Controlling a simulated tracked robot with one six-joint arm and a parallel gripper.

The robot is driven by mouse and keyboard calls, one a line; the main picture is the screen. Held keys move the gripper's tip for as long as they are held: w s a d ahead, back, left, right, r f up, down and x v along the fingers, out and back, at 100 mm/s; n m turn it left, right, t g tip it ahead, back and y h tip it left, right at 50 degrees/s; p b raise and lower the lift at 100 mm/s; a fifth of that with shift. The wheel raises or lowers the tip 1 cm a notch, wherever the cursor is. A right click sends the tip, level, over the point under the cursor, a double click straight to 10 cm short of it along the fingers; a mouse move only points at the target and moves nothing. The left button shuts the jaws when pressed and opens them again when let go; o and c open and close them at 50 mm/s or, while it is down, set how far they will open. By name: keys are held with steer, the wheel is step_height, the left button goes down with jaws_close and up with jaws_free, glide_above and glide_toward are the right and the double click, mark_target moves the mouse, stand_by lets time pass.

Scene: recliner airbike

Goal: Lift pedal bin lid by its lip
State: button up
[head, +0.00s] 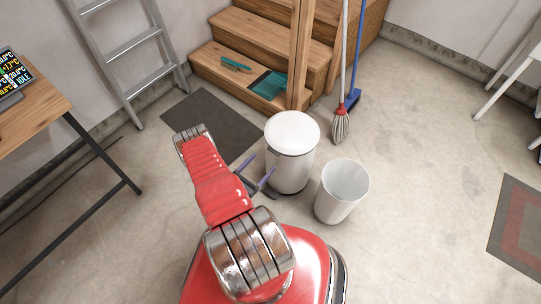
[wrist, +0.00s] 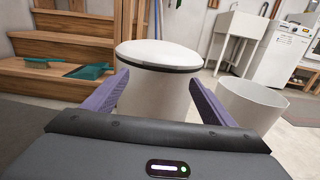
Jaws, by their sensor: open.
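The white pedal bin (head: 289,170) stands upright on the floor in the middle of the head view, its round lid (head: 292,131) shut on top. In the wrist view the bin (wrist: 152,95) stands straight ahead, with the lid (wrist: 158,54) and its dark rim line above the fingers. My gripper (head: 260,172) is open, its two purple fingers pointing at the bin's side below the lid. In the wrist view my gripper (wrist: 152,92) has one finger on each side of the bin. I cannot tell whether the fingers touch it. Nothing is held.
An open white bin (head: 342,190) stands close on the right. Wooden stairs (head: 262,45) with a dustpan (head: 270,84) and brush (head: 235,63) are behind. A mop (head: 341,120) leans there. A ladder (head: 130,60) and desk (head: 30,95) are left. Floor at front right is clear.

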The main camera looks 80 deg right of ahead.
mark_target(275, 149)
steer(key=x, duration=0.7)
steer(key=shift+s+d, duration=0.1)
steer(key=shift+c, duration=0.3)
steer(key=c, duration=1.5)
steer(key=shift+o, duration=0.2)
steer(key=shift+r, duration=0.25)
